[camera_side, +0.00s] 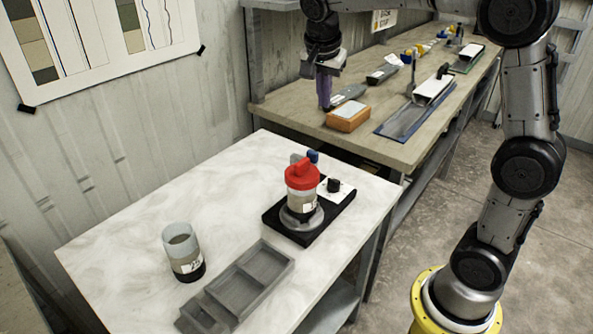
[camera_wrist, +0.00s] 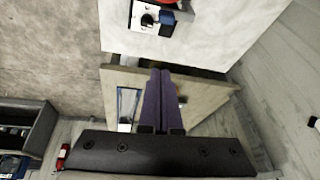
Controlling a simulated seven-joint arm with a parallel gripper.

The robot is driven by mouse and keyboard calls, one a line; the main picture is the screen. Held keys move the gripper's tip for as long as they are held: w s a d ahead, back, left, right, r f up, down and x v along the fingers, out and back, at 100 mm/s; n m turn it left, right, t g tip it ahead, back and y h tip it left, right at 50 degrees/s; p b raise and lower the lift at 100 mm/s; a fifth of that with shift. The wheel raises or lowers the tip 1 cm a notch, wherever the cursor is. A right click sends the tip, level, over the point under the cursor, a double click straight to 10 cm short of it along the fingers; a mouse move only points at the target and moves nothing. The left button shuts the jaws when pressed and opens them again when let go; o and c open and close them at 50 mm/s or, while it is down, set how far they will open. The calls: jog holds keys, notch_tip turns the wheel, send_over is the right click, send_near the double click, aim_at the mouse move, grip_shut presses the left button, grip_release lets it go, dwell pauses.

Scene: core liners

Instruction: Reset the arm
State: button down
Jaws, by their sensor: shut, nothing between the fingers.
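My gripper (camera_side: 324,92) hangs at the upper middle of the side view, above the wooden bench. Its purple fingers point down and are together with nothing between them. In the wrist view the purple fingers (camera_wrist: 158,98) lie side by side at the centre, over the wooden bench. In the side view my gripper is behind and above the red-capped core liner (camera_side: 302,190), well apart from it. That liner stands upright on a black device (camera_side: 328,222) on the white table. A second, open-topped liner (camera_side: 183,253) stands upright at the table's left.
A grey compartment tray (camera_side: 262,272) lies at the white table's front (camera_side: 120,255). The wooden bench (camera_side: 385,147) carries an orange block (camera_side: 348,116), a blue tray (camera_side: 400,124) and several tools. A wall poster (camera_side: 95,35) hangs at upper left. The table's middle has bare room.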

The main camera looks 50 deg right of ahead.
jog(key=s+a+r+n+t+y, duration=0.1)
jog(key=s+a+r+n, duration=0.15)
jog(key=s, duration=0.45)
jog(key=s+a+r+n+t, duration=0.1)
jog(key=s+a+n+t, duration=0.1)
jog(key=s+a, duration=0.3)
jog(key=s+a+f+n+y, duration=0.2)
jog(key=s+a+f+n, duration=0.1)
jog(key=s+f+n, duration=0.5)
jog(key=s+n, duration=0.3)
jog(key=s, duration=0.1)
jog(key=shift+a+f+t+y, duration=0.35)
jog(key=shift+t+y, duration=0.05)
jog(key=shift+n, duration=0.25)
